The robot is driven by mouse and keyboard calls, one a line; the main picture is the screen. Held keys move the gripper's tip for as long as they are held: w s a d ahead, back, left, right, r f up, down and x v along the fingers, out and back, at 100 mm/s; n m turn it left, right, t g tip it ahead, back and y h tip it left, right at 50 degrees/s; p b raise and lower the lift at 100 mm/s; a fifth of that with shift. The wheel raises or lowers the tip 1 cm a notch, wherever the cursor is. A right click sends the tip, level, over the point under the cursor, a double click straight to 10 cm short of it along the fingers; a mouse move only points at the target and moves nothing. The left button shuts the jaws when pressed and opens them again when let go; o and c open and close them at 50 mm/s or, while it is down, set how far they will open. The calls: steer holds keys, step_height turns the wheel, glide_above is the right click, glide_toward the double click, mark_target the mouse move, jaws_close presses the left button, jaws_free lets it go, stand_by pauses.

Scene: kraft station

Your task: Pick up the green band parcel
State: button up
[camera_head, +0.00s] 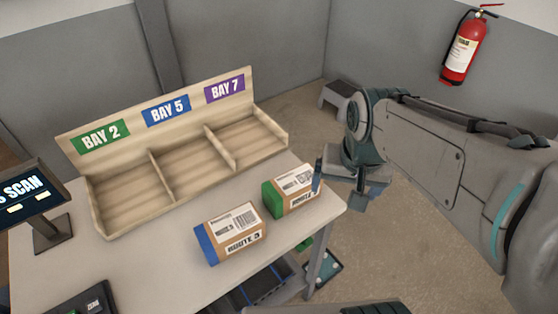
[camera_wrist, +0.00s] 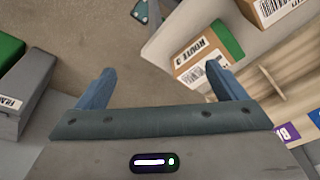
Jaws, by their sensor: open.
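The green band parcel (camera_head: 290,190) is a brown box with a green left end and a white label. It sits near the right edge of the table. In the wrist view the green band parcel (camera_wrist: 195,58) is at upper right, partly behind one finger. My gripper (camera_head: 340,186) is open just right of the parcel, at the table edge. One finger overlaps the parcel's right end in the head view; I cannot tell whether it touches.
A blue band parcel (camera_head: 232,233) sits to the front left on the table (camera_head: 150,262). A wooden rack (camera_head: 190,172) with three bays stands behind. A scan screen (camera_head: 30,200) is at left. A fire extinguisher (camera_head: 464,50) hangs on the wall.

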steer(key=w+a+m+g, duration=0.1)
steer(key=w+a+m, duration=0.35)
steer(key=w, duration=0.25)
steer(key=m+g, duration=0.1)
steer(key=m, duration=0.4)
glide_above(293, 180)
step_height(293, 180, down, 3)
steer(key=f, duration=0.8)
steer(key=shift+s+d+f, duration=0.15)
steer(key=shift+s, duration=0.15)
steer(key=shift+w+f+p, duration=0.2)
steer(key=shift+f+p, duration=0.3)
steer(key=shift+f, duration=2.1)
steer(key=shift+r, duration=0.1)
steer(key=c, duration=1.3)
